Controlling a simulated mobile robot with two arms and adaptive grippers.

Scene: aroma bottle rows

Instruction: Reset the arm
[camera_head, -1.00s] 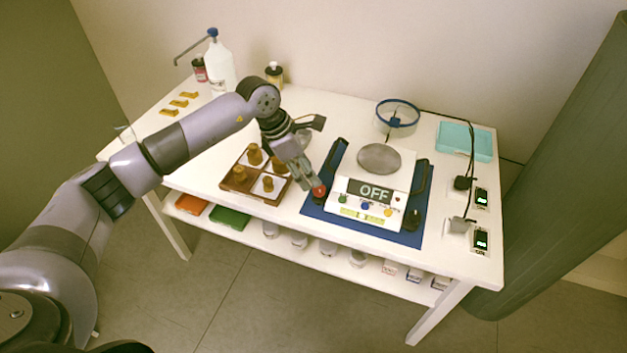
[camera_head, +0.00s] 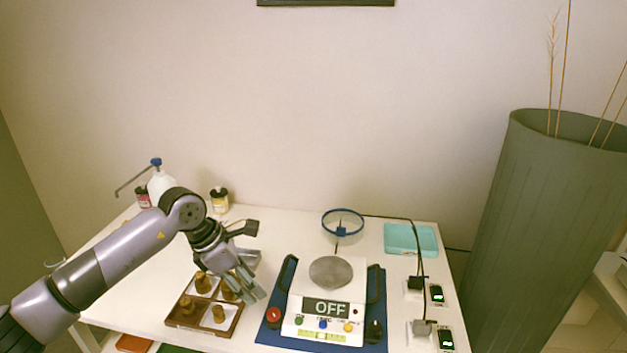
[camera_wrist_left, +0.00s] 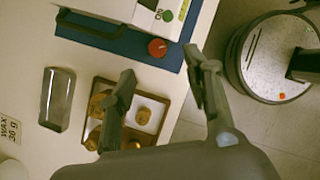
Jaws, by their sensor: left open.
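My left arm comes in from the left in the head view, and its gripper (camera_head: 250,290) hangs over the table beside the brown divided tray (camera_head: 177,321). The gripper is open and empty; in the left wrist view its two fingers (camera_wrist_left: 163,95) stand apart. The tray also shows in the left wrist view (camera_wrist_left: 158,138), partly behind one finger. My right arm and gripper are not in view.
A stirrer device (camera_head: 290,328) reading OFF, with a red knob (camera_head: 273,314), stands on a blue mat (camera_head: 268,337) right of the gripper. A metal dish (camera_wrist_left: 57,99) lies beside the tray. Cables and plugs (camera_head: 416,283) are at the right. A tall grey vase (camera_head: 540,220) stands beyond the table.

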